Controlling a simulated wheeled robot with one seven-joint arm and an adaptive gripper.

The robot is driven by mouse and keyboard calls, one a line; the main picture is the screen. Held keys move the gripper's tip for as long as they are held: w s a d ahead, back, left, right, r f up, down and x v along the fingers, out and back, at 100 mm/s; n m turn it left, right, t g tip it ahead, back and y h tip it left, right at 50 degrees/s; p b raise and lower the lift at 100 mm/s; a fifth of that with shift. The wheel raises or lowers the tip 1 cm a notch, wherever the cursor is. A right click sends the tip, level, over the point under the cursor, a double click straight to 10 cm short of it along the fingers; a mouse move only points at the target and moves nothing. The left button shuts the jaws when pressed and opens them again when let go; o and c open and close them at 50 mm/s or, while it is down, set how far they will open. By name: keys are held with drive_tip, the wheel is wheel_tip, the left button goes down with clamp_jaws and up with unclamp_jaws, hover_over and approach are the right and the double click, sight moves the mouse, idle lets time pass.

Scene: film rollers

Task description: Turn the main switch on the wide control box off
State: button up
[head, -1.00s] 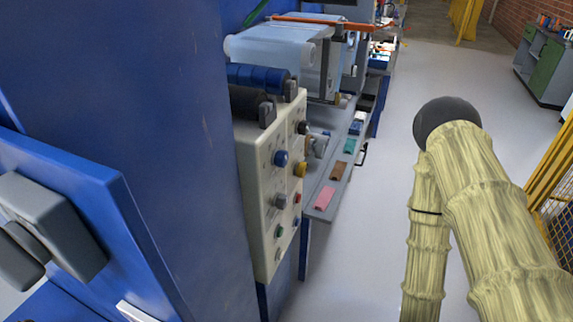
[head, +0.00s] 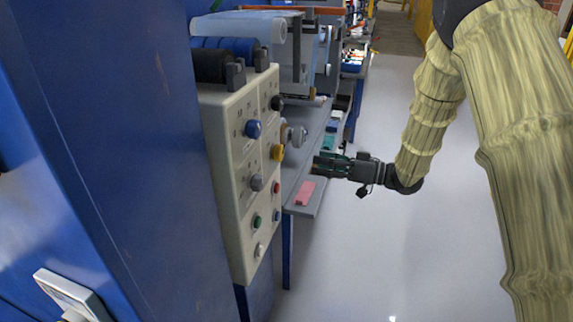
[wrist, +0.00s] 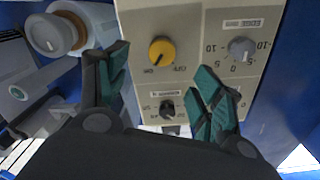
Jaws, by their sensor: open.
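The wide control box (head: 228,165) is a beige panel at left of centre in the head view, with several coloured knobs and buttons. Its yellow knob (head: 277,152) is near the right edge; in the wrist view the yellow knob (wrist: 162,51) has ON and OFF marks and the panel looks upside down. My gripper (head: 322,165) is to the right of the panel, apart from it and pointing towards it. Its teal-padded fingers (wrist: 160,88) are spread and empty in the wrist view, with the yellow knob ahead between them.
A grey knob (wrist: 240,48) and a black knob (wrist: 167,108) flank the yellow one. A grey shelf (head: 310,180) with a pink block (head: 305,193) lies behind the panel. Blue machine walls (head: 110,150) stand at left. The floor (head: 400,250) at right is clear.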

sight(283, 155)
drive_tip(key=x, duration=1.1)
drive_tip(key=shift+s+r, duration=0.15)
drive_tip(key=shift+r, duration=0.15)
drive_tip(key=c, duration=1)
